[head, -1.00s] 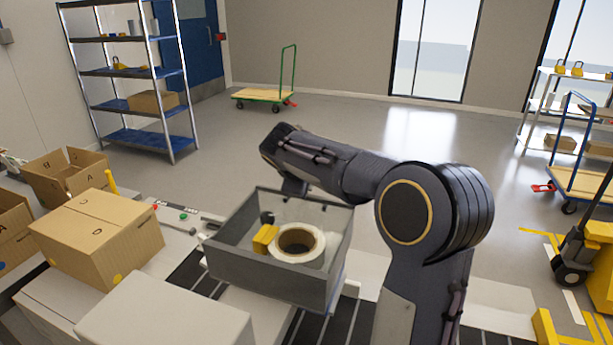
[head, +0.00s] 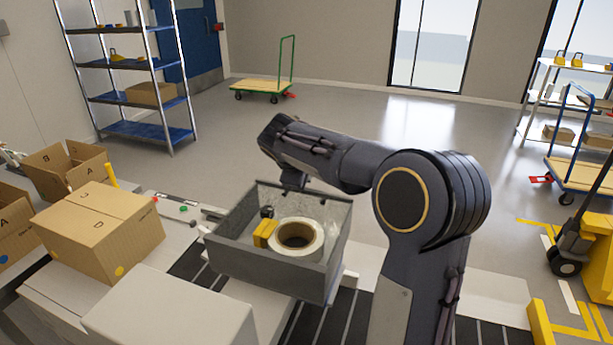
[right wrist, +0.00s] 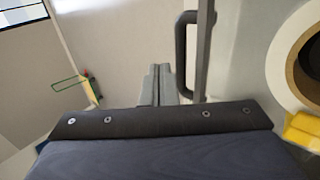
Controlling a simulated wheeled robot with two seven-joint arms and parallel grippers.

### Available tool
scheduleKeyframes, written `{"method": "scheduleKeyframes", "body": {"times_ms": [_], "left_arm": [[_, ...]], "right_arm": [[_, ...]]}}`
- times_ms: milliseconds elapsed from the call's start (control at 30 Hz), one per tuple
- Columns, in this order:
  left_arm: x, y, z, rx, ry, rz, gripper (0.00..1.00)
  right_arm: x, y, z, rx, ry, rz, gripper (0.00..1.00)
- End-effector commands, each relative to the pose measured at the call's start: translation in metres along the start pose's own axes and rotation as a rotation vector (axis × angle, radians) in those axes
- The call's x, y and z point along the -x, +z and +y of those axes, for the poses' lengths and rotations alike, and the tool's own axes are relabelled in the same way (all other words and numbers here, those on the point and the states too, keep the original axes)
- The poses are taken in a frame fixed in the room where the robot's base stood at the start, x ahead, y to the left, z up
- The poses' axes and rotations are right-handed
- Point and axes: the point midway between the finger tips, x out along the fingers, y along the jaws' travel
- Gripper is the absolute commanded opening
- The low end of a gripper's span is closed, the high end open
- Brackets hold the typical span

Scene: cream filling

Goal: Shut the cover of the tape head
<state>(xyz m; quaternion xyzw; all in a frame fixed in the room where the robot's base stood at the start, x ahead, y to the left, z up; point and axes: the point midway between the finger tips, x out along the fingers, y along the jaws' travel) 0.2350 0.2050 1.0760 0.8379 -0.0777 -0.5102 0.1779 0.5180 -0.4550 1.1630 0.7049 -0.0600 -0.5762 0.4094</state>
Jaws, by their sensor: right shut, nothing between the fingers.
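The tape head is a grey open-topped box (head: 265,268) on the packing line in the head view. Inside it are a white tape roll (head: 299,238) with a brown core and a yellow part (head: 264,233). The cover looks like the see-through panel (head: 325,212) standing up at its far side; its exact angle is hard to tell. My right gripper (head: 292,182) is at the top of that panel, partly hidden by my arm. In the right wrist view its fingers (right wrist: 158,85) are shut and empty, beside a dark handle (right wrist: 183,58). Contact cannot be told. My left gripper is out of view.
Cardboard boxes (head: 100,232) stand at the left of the line, with a white housing (head: 170,312) in front. Shelving (head: 140,130) and a green cart (head: 262,86) stand behind on open floor.

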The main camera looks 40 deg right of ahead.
Motion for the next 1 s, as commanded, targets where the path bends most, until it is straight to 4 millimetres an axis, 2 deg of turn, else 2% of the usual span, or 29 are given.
{"method": "scheduleKeyframes", "body": {"times_ms": [33,67,133,300,500,700,1000], "left_arm": [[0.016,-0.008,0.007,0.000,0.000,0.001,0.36],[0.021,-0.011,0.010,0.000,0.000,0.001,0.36],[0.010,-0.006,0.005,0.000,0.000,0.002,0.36],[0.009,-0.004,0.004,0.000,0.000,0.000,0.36],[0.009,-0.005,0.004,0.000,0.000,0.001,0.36],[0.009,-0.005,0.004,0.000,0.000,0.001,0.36],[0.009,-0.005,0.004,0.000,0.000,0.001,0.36]], "right_arm": [[0.017,-0.001,0.014,-0.001,0.001,0.002,0.00],[0.022,-0.001,0.019,-0.001,0.002,0.003,0.00],[0.030,-0.002,0.021,-0.003,0.005,0.007,0.00],[0.064,-0.002,0.039,-0.002,0.004,0.005,0.00],[0.091,-0.002,0.053,0.000,0.002,0.004,0.00],[0.101,-0.001,0.058,0.000,0.001,0.003,0.00],[0.101,-0.001,0.058,0.000,0.002,0.002,0.00]]}}
